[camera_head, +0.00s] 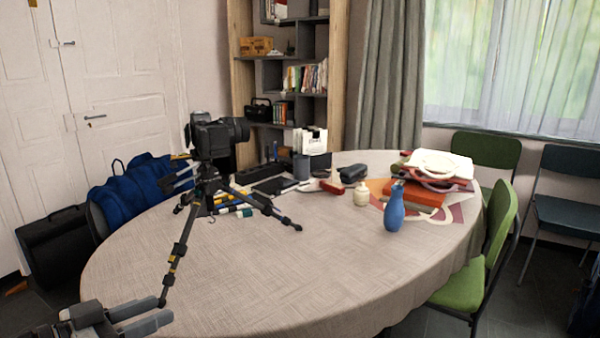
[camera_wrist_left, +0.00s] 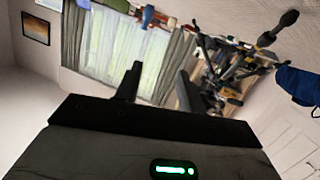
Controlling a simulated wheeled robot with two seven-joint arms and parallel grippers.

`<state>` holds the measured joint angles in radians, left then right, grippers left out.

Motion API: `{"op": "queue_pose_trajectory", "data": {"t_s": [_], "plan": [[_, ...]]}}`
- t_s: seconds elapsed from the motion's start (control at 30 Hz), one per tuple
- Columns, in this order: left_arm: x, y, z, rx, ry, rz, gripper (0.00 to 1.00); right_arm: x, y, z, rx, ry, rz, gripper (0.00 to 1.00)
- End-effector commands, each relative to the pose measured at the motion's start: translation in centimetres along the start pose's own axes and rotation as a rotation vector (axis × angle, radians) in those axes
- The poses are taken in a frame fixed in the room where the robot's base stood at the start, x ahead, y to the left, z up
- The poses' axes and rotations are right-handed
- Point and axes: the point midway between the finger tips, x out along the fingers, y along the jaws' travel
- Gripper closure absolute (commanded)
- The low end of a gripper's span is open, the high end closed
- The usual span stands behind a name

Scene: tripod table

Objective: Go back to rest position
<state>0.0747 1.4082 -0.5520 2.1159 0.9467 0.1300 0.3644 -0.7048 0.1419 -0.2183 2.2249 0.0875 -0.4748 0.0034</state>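My left gripper (camera_head: 160,309) is at the bottom left of the head view, in front of the table's near left edge. In the left wrist view its two fingers (camera_wrist_left: 160,78) stand apart with nothing between them. A black camera (camera_head: 217,134) sits on a dark tripod (camera_head: 208,188) that stands upright on the round table (camera_head: 250,280). One tripod leg reaches down to near my left fingertips; I cannot tell whether they touch. In the tilted left wrist view the tripod (camera_wrist_left: 215,55) lies beyond the fingers. My right gripper is not in view.
A blue vase (camera_head: 394,208), a cream bottle (camera_head: 361,194) and a stack of books (camera_head: 417,193) stand on the right of the table. Small items lie behind the tripod. The table's front middle is clear. Green chairs (camera_head: 463,288) and a blue bag (camera_head: 135,186) are around it.

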Motion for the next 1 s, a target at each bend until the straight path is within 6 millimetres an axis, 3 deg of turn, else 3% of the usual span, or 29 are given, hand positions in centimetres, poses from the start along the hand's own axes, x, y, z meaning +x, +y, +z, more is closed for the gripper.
{"op": "queue_pose_trajectory", "data": {"t_s": [0.03,0.2,0.4,0.7,1.0], "plan": [[0.9,2.1,1.9,-0.023,-0.005,0.020,0.61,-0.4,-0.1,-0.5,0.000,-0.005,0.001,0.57],[2.7,7.2,7.4,-0.033,-0.032,-0.002,0.61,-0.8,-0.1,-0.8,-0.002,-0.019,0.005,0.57],[2.5,11.4,12.7,-0.065,-0.111,-0.152,0.61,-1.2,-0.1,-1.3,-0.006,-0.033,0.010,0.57],[-0.4,13.9,18.6,-0.116,-0.315,-0.377,0.61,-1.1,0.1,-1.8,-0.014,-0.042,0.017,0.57],[-1.0,14.2,19.5,-0.118,-0.349,-0.405,0.61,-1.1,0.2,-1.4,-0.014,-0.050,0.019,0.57]]}}
